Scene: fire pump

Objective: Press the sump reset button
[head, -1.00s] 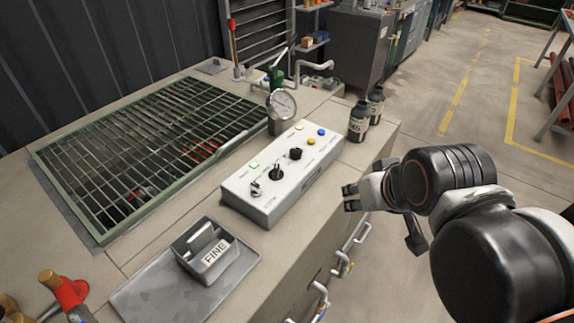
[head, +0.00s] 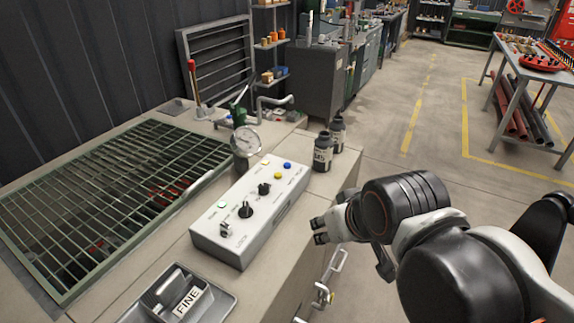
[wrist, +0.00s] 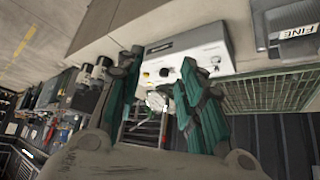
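The white control box (head: 245,225) sits on the concrete ledge. Its top has a blue button (head: 287,166), a yellow button (head: 278,175), a pale yellow lamp or button (head: 266,162), two black knobs, a green-lit lamp or button (head: 222,205) and a key-like switch (head: 226,229). The labels are too small to read, so I cannot tell which is the sump reset. My gripper (head: 319,230) is right of the box, apart from it, beyond the ledge's edge. In the wrist view my gripper (wrist: 162,60) has its fingers spread and empty, with the box (wrist: 190,58) beyond them.
A pressure gauge (head: 246,140) stands behind the box. Two dark bottles (head: 322,152) stand near the ledge's right edge. A grey tray with a FINE-labelled block (head: 180,297) lies in front. A green grating (head: 110,200) covers the pit at left.

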